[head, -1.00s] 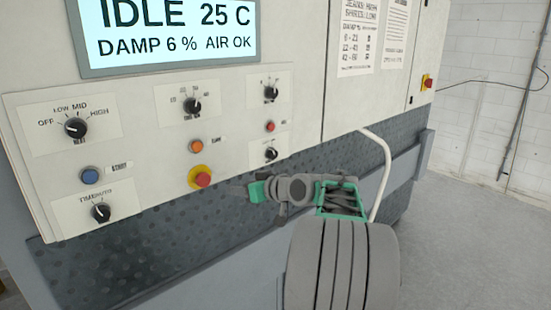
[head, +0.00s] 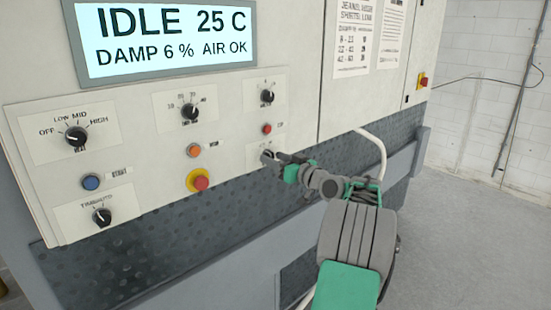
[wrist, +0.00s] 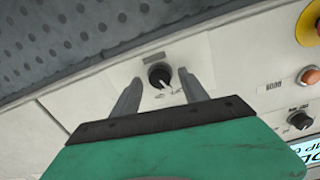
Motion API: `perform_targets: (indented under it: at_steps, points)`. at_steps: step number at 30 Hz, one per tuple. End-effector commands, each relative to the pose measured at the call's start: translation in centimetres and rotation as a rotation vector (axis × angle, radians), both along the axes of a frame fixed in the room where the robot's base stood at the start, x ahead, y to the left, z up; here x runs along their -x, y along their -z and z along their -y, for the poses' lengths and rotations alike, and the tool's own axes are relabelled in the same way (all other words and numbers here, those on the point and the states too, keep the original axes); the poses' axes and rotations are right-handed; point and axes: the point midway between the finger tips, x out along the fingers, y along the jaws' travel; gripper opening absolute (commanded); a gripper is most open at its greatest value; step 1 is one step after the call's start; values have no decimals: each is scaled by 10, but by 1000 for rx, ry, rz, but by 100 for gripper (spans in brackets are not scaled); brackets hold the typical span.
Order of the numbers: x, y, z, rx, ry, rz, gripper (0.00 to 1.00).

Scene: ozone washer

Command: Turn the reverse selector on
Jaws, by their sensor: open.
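A small black knob (head: 268,155) with a white pointer sits at the lower right of the control panel. Its label is too small to read, so I cannot confirm that it is the reverse selector. My gripper (head: 275,158) is at this knob and partly hides it in the head view. In the wrist view the knob (wrist: 158,75) lies between my two open fingers, with a visible gap on each side. Its pointer is aimed toward the lower right of that picture. The fingers do not appear to touch it.
A red button (head: 267,129) and another black knob (head: 267,96) are above it. An orange button (head: 194,150) and a red stop button on yellow (head: 199,181) are to the left. A white hose (head: 378,150) hangs at the right. The floor at right is clear.

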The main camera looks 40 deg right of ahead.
Motion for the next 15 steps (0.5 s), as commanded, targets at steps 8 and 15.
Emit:
perform_targets:
  at_steps: [8,15]
  points:
    - [0,0,0,0,0,0,32]
    - [0,0,0,0,0,0,13]
